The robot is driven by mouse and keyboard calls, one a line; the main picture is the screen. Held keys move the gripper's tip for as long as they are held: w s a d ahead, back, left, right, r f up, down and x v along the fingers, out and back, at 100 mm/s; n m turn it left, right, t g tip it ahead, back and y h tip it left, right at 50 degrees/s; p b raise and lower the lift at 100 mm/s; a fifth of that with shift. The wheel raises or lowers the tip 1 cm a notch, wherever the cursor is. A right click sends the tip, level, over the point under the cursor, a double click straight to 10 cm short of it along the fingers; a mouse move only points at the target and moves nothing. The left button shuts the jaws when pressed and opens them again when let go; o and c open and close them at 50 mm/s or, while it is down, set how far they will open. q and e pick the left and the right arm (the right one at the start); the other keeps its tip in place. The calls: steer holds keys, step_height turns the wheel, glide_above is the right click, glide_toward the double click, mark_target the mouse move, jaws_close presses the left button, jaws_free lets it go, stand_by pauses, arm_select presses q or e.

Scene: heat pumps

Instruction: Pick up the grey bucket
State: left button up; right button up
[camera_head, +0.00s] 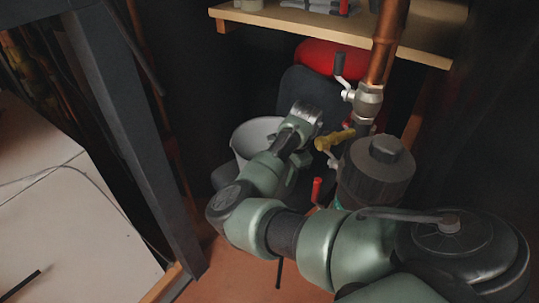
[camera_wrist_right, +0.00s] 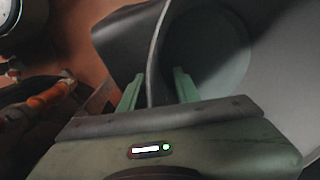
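The grey bucket (camera_head: 243,139) stands behind my right arm in the head view, and the arm hides much of its right side. My right gripper (camera_head: 298,128) is at the bucket's right side; its fingertips are hard to make out there. In the right wrist view my right gripper (camera_wrist_right: 157,88) has its two green fingers apart, on either side of the bucket's wall (camera_wrist_right: 156,58). Gaps show between the wall and the fingers. The bucket's inside fills the right of that view. My left gripper is not in view.
A dark rounded chair-like shape (camera_head: 300,88) is behind the bucket. A copper pipe with a valve (camera_head: 367,101) and a dark pump-like cylinder (camera_head: 376,172) stand close right of my gripper. A wooden shelf (camera_head: 290,20) is above. A dark post (camera_head: 125,130) is at left.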

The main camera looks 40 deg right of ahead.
jaws_close()
steer(key=shift+w+r, duration=0.1)
stand_by(1.2)
